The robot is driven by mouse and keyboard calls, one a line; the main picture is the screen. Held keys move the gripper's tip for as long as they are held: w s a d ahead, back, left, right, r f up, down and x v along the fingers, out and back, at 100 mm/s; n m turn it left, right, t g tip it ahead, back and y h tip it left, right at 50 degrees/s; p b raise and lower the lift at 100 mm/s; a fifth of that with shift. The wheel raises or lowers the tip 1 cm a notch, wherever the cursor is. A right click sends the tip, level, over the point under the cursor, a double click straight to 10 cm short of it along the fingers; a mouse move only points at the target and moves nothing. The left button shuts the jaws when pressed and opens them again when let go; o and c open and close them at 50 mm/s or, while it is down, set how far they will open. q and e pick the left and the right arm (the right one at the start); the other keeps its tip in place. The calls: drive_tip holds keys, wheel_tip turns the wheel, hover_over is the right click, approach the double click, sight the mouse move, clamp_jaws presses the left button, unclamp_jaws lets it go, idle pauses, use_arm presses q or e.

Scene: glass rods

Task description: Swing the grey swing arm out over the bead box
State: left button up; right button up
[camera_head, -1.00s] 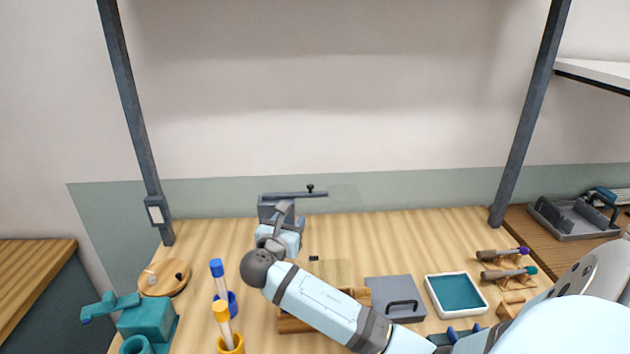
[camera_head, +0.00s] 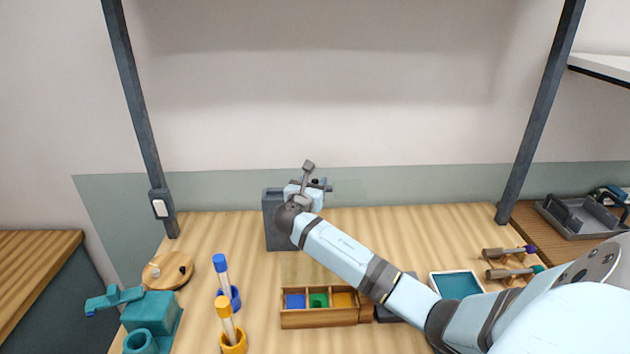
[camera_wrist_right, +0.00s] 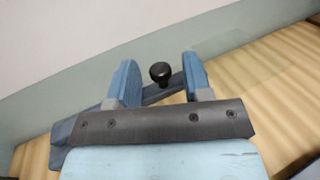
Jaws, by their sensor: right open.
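The grey swing arm (camera_wrist_right: 155,96) carries a black upright knob (camera_wrist_right: 160,72) in the right wrist view. In the head view the swing arm lies mostly behind my right gripper (camera_head: 319,184), at the top of a grey stand (camera_head: 277,222). My right gripper also shows in the right wrist view (camera_wrist_right: 160,78); it is open, its two blue fingers on either side of the knob. I cannot tell whether they touch it. The wooden bead box (camera_head: 318,321) has blue, green and yellow compartments and sits in front of the stand. My left gripper is not in view.
A clear pane (camera_wrist_right: 235,75) stands behind the swing arm. Capped tubes in blue (camera_head: 221,277) and yellow (camera_head: 227,322) holders stand left of the bead box. A teal tray (camera_head: 457,284) and rods on wooden rests (camera_head: 510,252) are at the right.

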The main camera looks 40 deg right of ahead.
drive_tip(key=shift+w+d, duration=0.35)
drive_tip(key=shift+d, duration=0.25)
clamp_jaws()
